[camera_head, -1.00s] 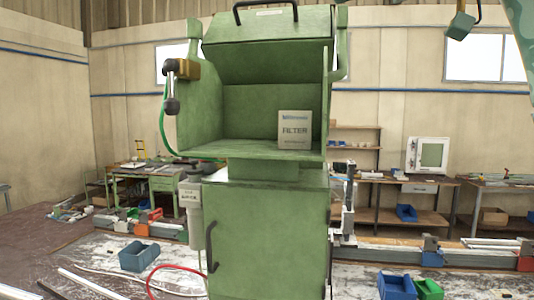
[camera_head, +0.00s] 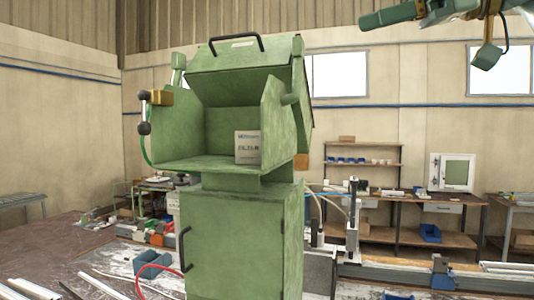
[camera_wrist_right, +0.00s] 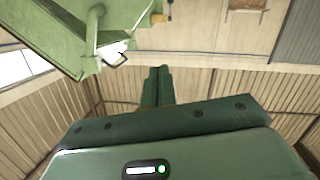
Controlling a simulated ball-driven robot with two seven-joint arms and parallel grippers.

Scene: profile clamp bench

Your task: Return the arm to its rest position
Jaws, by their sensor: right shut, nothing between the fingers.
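My right gripper (camera_head: 372,19) is at the top right of the head view, raised and pointing left, clear of the green cabinet (camera_head: 240,235). Its two green fingers are together with nothing between them. In the right wrist view the shut fingers (camera_wrist_right: 158,78) stick out over open air, with the wall boards behind them. My left gripper is in neither view.
The cabinet has an open hood with a white filter box (camera_head: 247,147) inside. A black-knobbed lever (camera_head: 144,112) sits at its left side. Behind stand a shelf (camera_head: 362,145) and benches. Air right of the cabinet is free.

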